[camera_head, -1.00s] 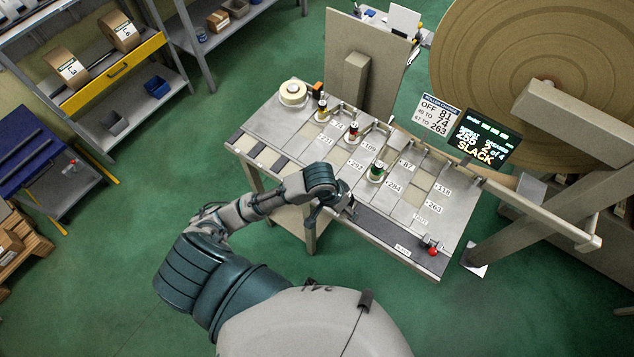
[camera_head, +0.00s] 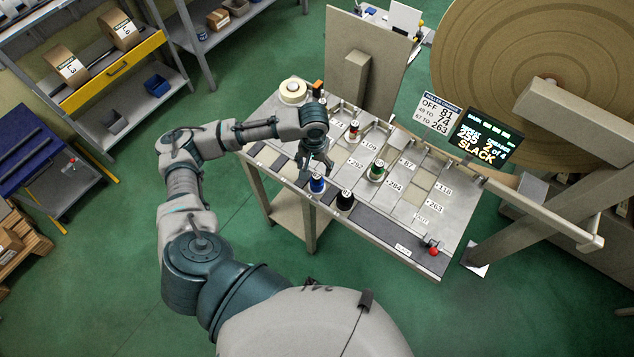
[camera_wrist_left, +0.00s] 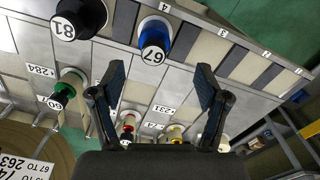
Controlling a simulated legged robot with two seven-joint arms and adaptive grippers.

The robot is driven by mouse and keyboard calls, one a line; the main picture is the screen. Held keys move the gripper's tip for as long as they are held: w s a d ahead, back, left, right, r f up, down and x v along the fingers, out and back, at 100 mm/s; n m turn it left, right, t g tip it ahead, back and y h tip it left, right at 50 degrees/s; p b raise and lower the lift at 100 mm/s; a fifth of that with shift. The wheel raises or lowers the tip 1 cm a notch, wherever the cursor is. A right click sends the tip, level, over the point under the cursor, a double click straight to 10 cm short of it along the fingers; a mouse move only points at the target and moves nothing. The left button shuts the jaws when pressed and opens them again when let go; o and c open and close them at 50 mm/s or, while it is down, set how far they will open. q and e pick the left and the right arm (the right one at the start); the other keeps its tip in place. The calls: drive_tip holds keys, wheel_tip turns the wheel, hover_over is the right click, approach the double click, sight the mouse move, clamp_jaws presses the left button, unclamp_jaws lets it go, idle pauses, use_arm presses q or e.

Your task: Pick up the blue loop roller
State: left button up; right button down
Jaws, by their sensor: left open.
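The blue roller (camera_head: 317,184) stands upright near the front left part of the grey table. In the left wrist view the blue roller (camera_wrist_left: 155,38) has a white top marked 67 and lies beyond the fingertips. My left gripper (camera_head: 317,168) is open and points down just behind the blue roller in the head view. In the left wrist view the left gripper (camera_wrist_left: 160,78) has its fingers wide apart with nothing between them; I see no contact with the roller. My right gripper is not in view.
A black roller (camera_head: 345,200) marked 81 stands close to the right of the blue one. A green roller (camera_head: 376,171), a red roller (camera_head: 353,131) and a yellow roller (camera_wrist_left: 175,131) stand farther off. A cream roll (camera_head: 293,91) sits at the back left corner. A red knob (camera_head: 433,251) is front right.

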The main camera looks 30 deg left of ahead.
sight(314, 175)
use_arm(q)
wheel_tip(314, 175, down, 4)
drive_tip(key=shift+r, duration=0.1)
drive_tip(key=shift+w+d+f, duration=0.1)
drive_tip(key=shift+d+f, duration=0.1)
drive_tip(key=shift+f, duration=1.15)
drive_tip(key=shift+w+d+f, duration=0.1)
drive_tip(key=shift+d+f, duration=0.05)
drive_tip(key=shift+f, duration=1.2)
drive_tip(key=c, duration=1.3)
drive_tip(key=shift+r, duration=0.1)
